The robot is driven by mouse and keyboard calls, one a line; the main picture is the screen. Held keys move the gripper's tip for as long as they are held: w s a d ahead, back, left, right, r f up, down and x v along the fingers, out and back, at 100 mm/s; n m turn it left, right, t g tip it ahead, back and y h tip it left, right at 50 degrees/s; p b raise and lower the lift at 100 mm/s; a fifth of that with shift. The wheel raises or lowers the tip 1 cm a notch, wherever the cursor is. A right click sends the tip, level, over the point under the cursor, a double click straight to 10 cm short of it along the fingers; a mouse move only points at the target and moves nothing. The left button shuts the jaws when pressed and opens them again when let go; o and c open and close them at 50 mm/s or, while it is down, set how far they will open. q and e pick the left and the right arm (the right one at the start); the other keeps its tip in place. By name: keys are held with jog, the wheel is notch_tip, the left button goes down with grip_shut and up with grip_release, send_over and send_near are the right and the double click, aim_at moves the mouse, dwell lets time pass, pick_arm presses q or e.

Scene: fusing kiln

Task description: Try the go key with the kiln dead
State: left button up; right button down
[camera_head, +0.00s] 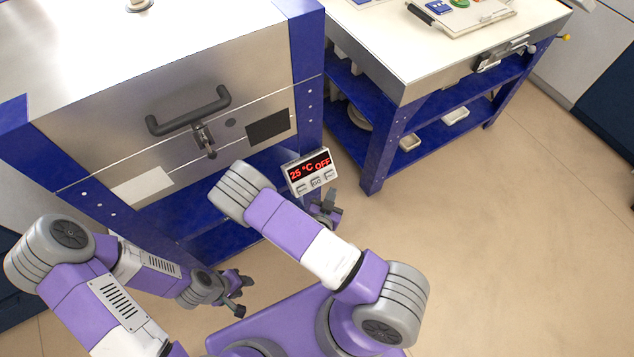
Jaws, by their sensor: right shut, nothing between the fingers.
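The kiln (90,110) is a silver box in a blue frame, with a dark bar handle (188,112) and a latch (205,140) on its closed front. Its controller (311,172) hangs at the frame's right corner and reads "25 °C OFF" in red. Three keys sit below the display; the middle one looks like the go key (316,183). My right gripper (332,205) is shut and empty, just below and right of the controller; I cannot tell whether it touches it. My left gripper (243,294) is low in front of the kiln, empty, its fingers apart.
A blue workbench (400,75) with a white top stands right of the kiln, a clipboard-like board (470,12) on it and small trays (456,116) on its lower shelf. The beige floor (500,230) at the right is clear.

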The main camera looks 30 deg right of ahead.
aim_at(316, 182)
jog(key=w+f+b, duration=0.4)
jog(key=w+f, duration=0.1)
jog(key=w, duration=0.1)
jog(key=shift+w+a, duration=0.15)
jog(key=shift+a, duration=0.1)
jog(key=shift+w+f, duration=0.1)
dwell(1.9)
jog(key=shift+w+f+b, duration=0.2)
jog(key=shift+b, duration=0.2)
jog(key=shift+w+f+b, duration=0.25)
jog(key=shift+w+b, duration=0.1)
dwell(0.6)
jog(key=shift+r, duration=0.1)
jog(key=shift+s+r+p, duration=0.45)
jog(key=shift+s+p, duration=0.05)
jog(key=shift+s, duration=0.2)
